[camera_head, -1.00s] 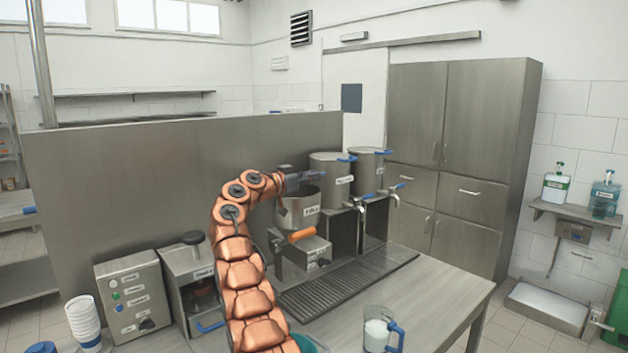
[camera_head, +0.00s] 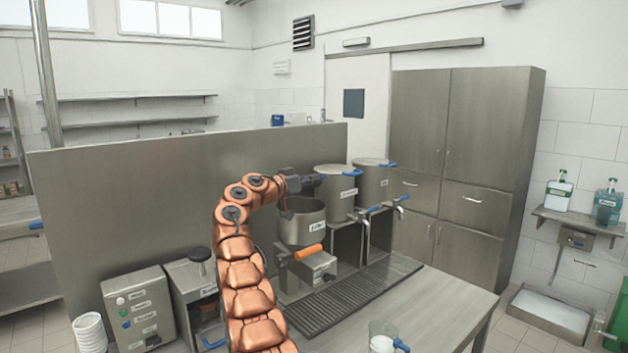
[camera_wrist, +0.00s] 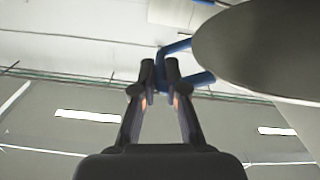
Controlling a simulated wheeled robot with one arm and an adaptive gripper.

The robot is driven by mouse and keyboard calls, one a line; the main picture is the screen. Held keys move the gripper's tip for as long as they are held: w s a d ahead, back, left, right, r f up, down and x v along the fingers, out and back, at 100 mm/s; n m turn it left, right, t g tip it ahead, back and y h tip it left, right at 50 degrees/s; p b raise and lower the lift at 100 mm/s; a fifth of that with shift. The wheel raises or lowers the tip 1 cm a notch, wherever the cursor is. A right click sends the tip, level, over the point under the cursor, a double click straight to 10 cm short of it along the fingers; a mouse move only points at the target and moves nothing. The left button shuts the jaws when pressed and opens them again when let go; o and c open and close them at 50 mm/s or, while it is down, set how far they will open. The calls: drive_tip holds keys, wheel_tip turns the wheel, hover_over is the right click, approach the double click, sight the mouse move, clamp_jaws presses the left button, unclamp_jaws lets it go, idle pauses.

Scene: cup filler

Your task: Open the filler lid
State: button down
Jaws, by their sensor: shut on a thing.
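The filler (camera_head: 303,228) is a grey metal pot with a white label, above a box with an orange handle (camera_head: 308,252). Its rim shows in the head view. My gripper (camera_head: 320,180) is just above the rim at the back. In the wrist view my gripper (camera_wrist: 160,82) is closed on a blue looped handle (camera_wrist: 178,47). The handle joins a large grey disc, the lid (camera_wrist: 268,48), at the upper right. In the head view I cannot make out the lid clearly behind my gripper and arm.
Two larger pots with blue handles and taps (camera_head: 336,190) stand right of the filler. A drip grate (camera_head: 345,300) lies in front. A jug (camera_head: 383,338) stands at the table's front. A button box (camera_head: 138,310) is at the left. A steel partition (camera_head: 120,190) stands behind.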

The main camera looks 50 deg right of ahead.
drive_tip(key=c, duration=1.2)
unclamp_jaws()
drive_tip(key=shift+a, duration=0.1)
drive_tip(key=shift+w+a+f, duration=0.1)
drive_tip(key=shift+w+a, duration=0.15)
drive_tip(key=shift+a, duration=0.4)
drive_tip(key=w+a, duration=0.1)
drive_tip(key=a, duration=0.9)
drive_tip(key=shift+w+a, duration=0.15)
drive_tip(key=shift+w, duration=0.2)
